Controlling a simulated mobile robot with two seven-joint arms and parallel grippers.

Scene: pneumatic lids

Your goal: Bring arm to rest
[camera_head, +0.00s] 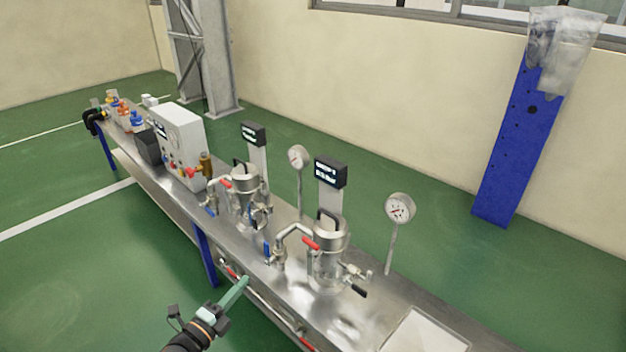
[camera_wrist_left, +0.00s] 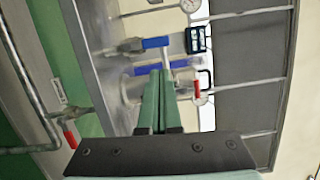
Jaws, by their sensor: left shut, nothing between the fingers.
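My left gripper (camera_head: 240,287) comes in from the bottom of the head view. Its green fingers are together and hold nothing. It is in front of the steel bench's (camera_head: 385,320) near edge, apart from the vessels. In the left wrist view the shut fingers (camera_wrist_left: 160,75) point toward a steel vessel (camera_wrist_left: 130,88) with a blue-handled valve (camera_wrist_left: 155,43) and a red handle (camera_wrist_left: 196,89). My right gripper does not show in either view.
Two lidded steel vessels (camera_head: 330,262) (camera_head: 243,195) with valves stand on the bench beside pressure gauges (camera_head: 400,208) and black displays (camera_head: 331,172). A white control box (camera_head: 183,135) stands farther left. Pipes with red handles run along the bench's front. Green floor (camera_head: 60,290) is clear at left.

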